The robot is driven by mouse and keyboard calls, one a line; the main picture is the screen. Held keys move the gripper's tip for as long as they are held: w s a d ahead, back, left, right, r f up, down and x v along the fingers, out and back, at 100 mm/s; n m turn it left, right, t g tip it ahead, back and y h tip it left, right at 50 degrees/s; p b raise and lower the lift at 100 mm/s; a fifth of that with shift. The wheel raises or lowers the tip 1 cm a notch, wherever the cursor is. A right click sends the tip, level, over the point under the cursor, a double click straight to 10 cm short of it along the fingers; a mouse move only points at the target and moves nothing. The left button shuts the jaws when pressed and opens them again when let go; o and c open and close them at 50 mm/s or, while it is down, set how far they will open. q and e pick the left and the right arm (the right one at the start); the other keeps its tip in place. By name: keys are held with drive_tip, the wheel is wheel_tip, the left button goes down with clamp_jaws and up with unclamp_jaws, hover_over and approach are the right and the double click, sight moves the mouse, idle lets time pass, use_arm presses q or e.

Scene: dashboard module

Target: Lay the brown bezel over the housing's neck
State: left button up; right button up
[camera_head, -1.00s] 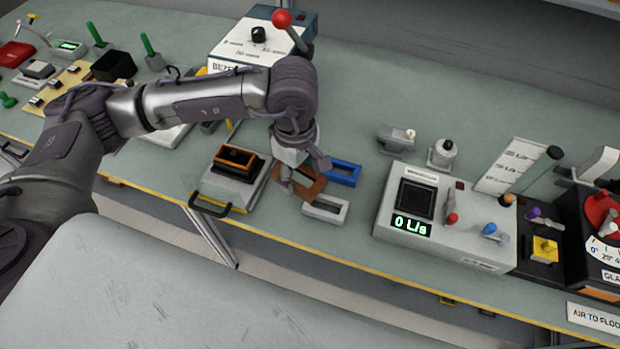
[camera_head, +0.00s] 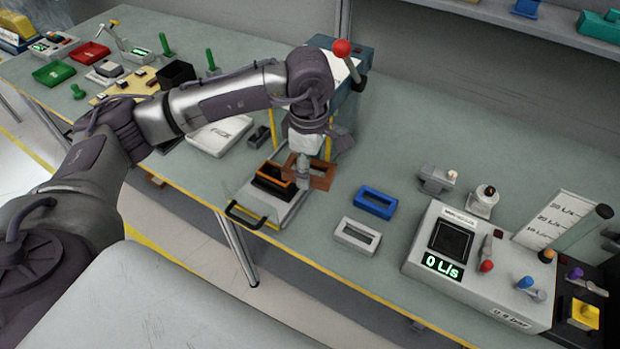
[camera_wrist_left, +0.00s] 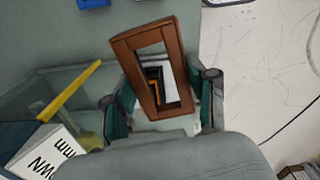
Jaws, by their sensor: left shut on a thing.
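My left gripper (camera_head: 302,170) is shut on the brown bezel (camera_head: 327,182), a rectangular open frame. The bezel is held above the table, just right of the housing (camera_head: 262,204) in the head view. The housing has a pale base and a raised dark neck (camera_head: 268,183) with an orange-brown rim. In the left wrist view the bezel (camera_wrist_left: 133,76) lies tilted between the fingers (camera_wrist_left: 160,108). Part of the dark, orange-edged neck (camera_wrist_left: 155,83) shows through its opening. The bezel appears apart from the neck, but the exact gap is unclear. My right gripper is not in view.
A blue frame (camera_head: 375,202) and a light grey frame (camera_head: 358,236) lie right of the housing. A black handle (camera_head: 245,217) is at the housing's front. A control panel (camera_head: 470,276) stands at right.

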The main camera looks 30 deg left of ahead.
use_arm(q)
drive_tip(key=n, duration=0.3)
drive_tip(key=w+a+n+p, duration=0.1)
drive_tip(key=n, duration=0.2)
drive_tip(key=w+a+n, duration=0.1)
drive_tip(key=n, duration=0.2)
drive_tip(key=shift+w+a+r, duration=0.1)
drive_tip(key=shift+a+r, duration=0.1)
drive_tip(key=shift+r, duration=0.2)
drive_tip(key=w+a+n+p, duration=0.2)
drive_tip(key=a+n, duration=0.1)
drive_tip(key=n, duration=0.6)
drive_tip(key=n+p, duration=0.2)
drive_tip(key=n, duration=1.2)
approach(275, 169)
drive_tip(key=shift+w+d, duration=0.1)
drive_tip(key=shift+d, duration=0.3)
drive_tip(key=shift+a+f+n, duration=0.25)
drive_tip(key=shift+a+n, duration=0.15)
drive_tip(key=shift+n, duration=0.6)
wheel_tip(275, 169, down, 5)
drive_tip(key=b, duration=0.3)
drive_tip(key=shift+f+b, duration=0.4)
drive_tip(key=shift+b, duration=0.05)
